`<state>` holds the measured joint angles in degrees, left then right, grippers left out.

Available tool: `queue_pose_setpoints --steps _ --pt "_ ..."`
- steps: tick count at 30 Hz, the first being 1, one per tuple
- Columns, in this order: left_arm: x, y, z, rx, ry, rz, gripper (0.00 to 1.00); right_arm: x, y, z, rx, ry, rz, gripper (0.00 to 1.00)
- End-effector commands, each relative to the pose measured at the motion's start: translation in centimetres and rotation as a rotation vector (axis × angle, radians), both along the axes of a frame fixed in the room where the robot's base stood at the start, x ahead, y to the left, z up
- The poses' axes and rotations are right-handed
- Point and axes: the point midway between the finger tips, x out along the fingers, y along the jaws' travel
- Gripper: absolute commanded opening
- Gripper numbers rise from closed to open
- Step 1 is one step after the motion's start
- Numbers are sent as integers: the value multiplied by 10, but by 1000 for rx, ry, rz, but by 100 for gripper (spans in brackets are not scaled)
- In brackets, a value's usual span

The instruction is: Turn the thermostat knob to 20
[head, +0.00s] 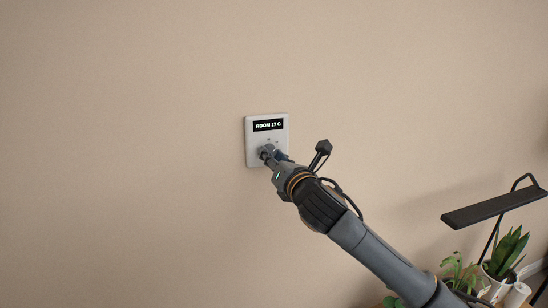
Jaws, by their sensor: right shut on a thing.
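The thermostat (251,143) is a white upright plate on the beige wall. Its black display (268,125) reads "ROOM 17 C". My right gripper (266,153) is at the lower part of the plate, shut on the thermostat knob. The gripper hides the knob, so its shape and the setting it points to cannot be made out. My right arm reaches up to the plate from the lower right. My left gripper is not in view.
The wall (120,150) around the thermostat is bare. At the lower right stand a black lamp-like fixture (495,208) and potted plants (507,252), close to my right arm's lower part.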

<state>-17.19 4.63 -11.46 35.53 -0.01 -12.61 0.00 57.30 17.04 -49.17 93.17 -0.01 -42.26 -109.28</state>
Motion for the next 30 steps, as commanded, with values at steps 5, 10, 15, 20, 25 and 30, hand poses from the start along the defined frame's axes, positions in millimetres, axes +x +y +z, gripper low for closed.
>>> queue_pose_setpoints --steps 5,10,15,20,25,30 --pt "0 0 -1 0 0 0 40 0 0 -1 131 44 -1 0" --pt "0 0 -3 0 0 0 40 0 0 -1 278 91 -1 0" --pt "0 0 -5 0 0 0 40 0 1 -2 420 138 0 0" --pt "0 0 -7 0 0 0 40 0 1 -1 534 174 -1 0" --pt "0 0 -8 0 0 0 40 0 2 -1 625 204 -1 0" --pt "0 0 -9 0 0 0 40 0 1 -1 683 223 -1 0"
